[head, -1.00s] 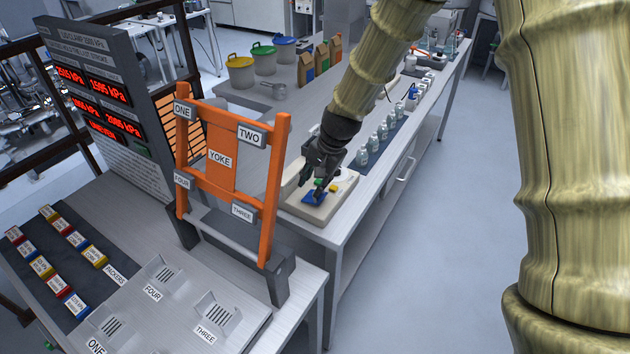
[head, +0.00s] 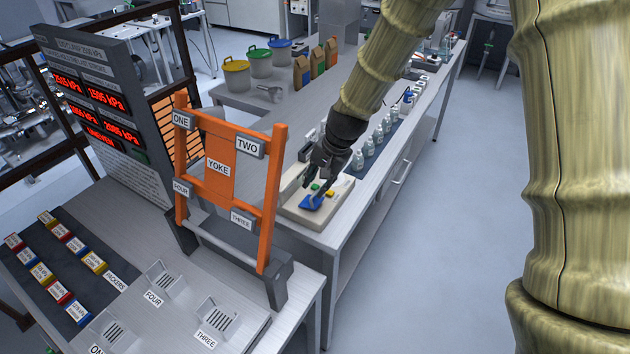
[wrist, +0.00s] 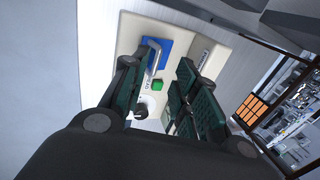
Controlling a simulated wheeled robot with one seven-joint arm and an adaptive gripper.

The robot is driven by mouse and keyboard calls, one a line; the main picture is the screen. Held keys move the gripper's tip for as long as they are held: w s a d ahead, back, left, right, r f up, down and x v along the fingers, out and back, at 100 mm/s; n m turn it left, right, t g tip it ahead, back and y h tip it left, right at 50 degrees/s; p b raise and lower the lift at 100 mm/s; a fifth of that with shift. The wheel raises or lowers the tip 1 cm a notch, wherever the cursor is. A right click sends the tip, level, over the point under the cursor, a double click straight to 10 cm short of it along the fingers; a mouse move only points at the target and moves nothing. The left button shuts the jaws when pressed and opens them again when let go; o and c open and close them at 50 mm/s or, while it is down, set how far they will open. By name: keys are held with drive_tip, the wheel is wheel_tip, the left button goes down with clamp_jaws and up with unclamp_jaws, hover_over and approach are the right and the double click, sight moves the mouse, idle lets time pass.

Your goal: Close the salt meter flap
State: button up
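The cream salt meter box (head: 335,200) stands on the bench beyond the orange yoke. It bears a blue plate (head: 312,202) and small green and yellow parts. In the wrist view the blue plate (wrist: 152,48) has a grey bar across it, with a green block (wrist: 158,85) nearby. I cannot tell for certain which part is the flap, or how far open it stands. My gripper (head: 318,186) is low over the box. In the wrist view its dark green fingers (wrist: 160,90) are spread apart, with the green block showing between them. Contact with the box cannot be made out.
The orange yoke (head: 219,170) stands on the nearer table, to the left of my gripper. Several small bottles (head: 370,146) line the bench behind the box. Lidded tubs (head: 260,62) and paper bags (head: 317,62) stand further back. The floor at right is clear.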

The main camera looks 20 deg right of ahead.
drive_tip(key=s+d+r+p, duration=0.4)
drive_tip(key=r+p, duration=0.1)
drive_tip(key=r, duration=0.1)
drive_tip(key=shift+r, duration=0.35)
idle(0.8)
drive_tip(key=shift+p, duration=0.3)
idle(0.4)
drive_tip(key=v, duration=1.2)
drive_tip(key=shift+f, duration=0.15)
